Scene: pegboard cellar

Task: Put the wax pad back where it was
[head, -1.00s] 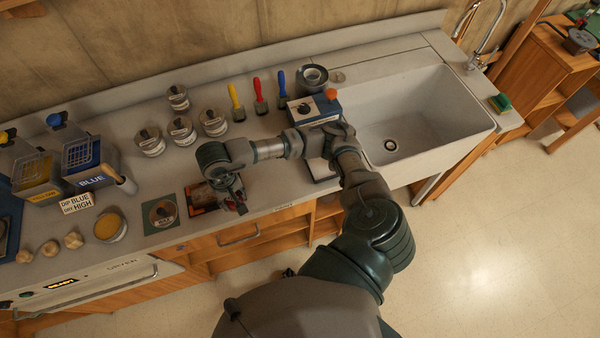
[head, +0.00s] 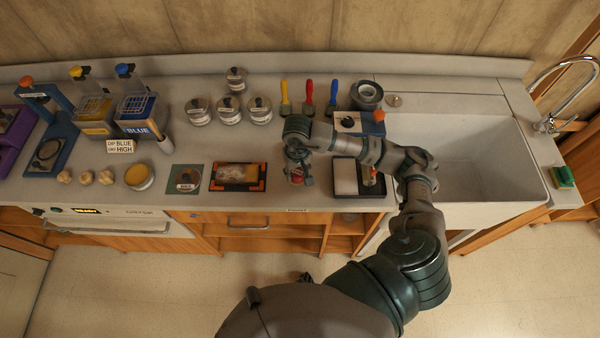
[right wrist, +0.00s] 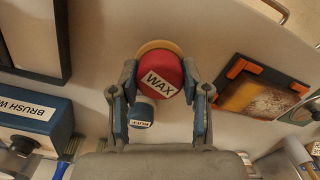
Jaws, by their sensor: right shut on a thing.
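The wax pad (right wrist: 161,78) has a round red top labelled WAX and a tan rim at its far side. My right gripper (right wrist: 160,96) is shut on it, one finger at each side. In the head view the gripper (head: 298,172) is low over the counter front, between the orange-cornered frame and the black-edged tray; a little red of the wax pad (head: 297,179) shows there. A small blue-topped thing labelled BUFF (right wrist: 142,113) is close beside the wax pad in the wrist view. Whether the wax pad touches the counter I cannot tell. My left gripper is not in view.
The orange-cornered frame (head: 263,183) lies left of my right gripper. The black-edged tray (head: 358,194) lies right, partly under my arm. The sink (head: 465,190) is at right.

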